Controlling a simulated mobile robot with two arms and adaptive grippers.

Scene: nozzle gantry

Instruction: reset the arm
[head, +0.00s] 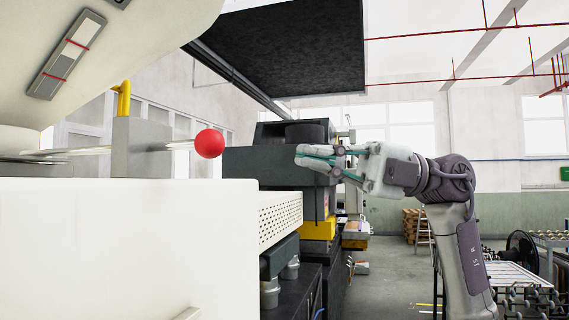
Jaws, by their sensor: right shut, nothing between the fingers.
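My right arm comes up from the lower right of the head view and bends to the left. Its gripper (312,156) points left and is shut, with nothing between the fingers. It is raised in front of a dark machine block (262,166), and I cannot tell how far apart they are. A red ball knob (210,143) on a metal rod stands to the left of the gripper, clearly apart from it. My left gripper does not show.
A large white machine housing (120,245) fills the lower left. A grey block (141,148) carries the rod. A dark panel (290,50) hangs overhead. At the lower right are a black fan (521,248) and racks. Open floor (395,275) shows between.

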